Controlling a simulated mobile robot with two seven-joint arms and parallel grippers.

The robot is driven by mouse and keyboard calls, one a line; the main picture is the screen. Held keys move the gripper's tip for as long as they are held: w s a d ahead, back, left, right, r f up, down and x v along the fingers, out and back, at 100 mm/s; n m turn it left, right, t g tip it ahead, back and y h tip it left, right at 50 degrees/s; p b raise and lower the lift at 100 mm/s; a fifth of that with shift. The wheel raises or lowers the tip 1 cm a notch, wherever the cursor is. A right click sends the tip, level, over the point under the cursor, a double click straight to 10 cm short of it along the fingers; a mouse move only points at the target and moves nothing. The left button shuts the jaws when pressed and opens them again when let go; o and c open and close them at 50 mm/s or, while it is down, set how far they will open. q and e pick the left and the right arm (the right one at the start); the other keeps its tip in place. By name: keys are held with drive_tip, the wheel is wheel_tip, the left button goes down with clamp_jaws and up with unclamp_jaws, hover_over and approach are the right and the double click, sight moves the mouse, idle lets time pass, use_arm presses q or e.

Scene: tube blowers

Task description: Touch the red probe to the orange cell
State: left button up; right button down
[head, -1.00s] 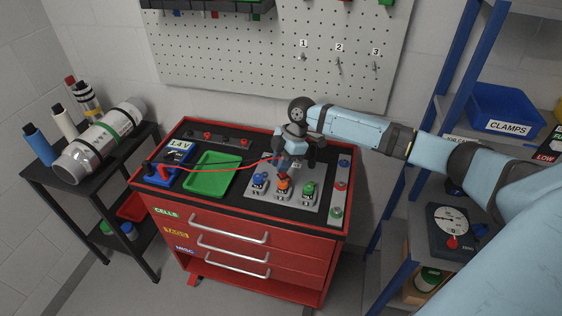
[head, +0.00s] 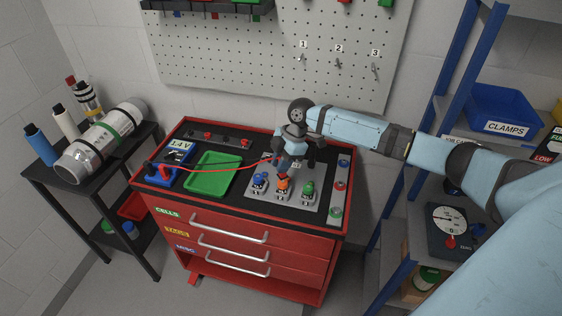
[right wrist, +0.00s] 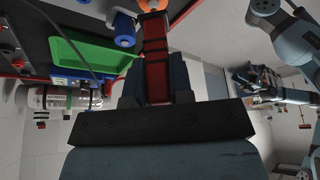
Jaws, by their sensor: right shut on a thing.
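My right gripper (head: 288,160) is above the grey plate on the red tool cart, shut on the red probe. The probe (right wrist: 156,62) shows between the fingers in the right wrist view, and a red lead runs left from it in the head view. The orange cell (head: 283,187) stands in the plate's middle position, just below the gripper; its edge also shows at the top of the right wrist view (right wrist: 152,5). The probe's end is at or very near the cell's top; I cannot tell whether they touch. My left gripper is not made out.
A blue cell (head: 259,182) and a green cell (head: 308,189) flank the orange one closely. A blue meter (head: 170,168) showing 1.4 V and a green tray (head: 213,174) lie to the left. A blue-framed shelf (head: 411,200) stands to the right.

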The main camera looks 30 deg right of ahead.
drive_tip(key=shift+f, duration=0.4)
idle(0.4)
drive_tip(key=shift+f, duration=0.1)
idle(2.7)
drive_tip(key=shift+p, duration=0.3)
drive_tip(key=shift+r+p, duration=2.1)
drive_tip(key=shift+r, duration=0.5)
drive_tip(key=shift+a, duration=0.1)
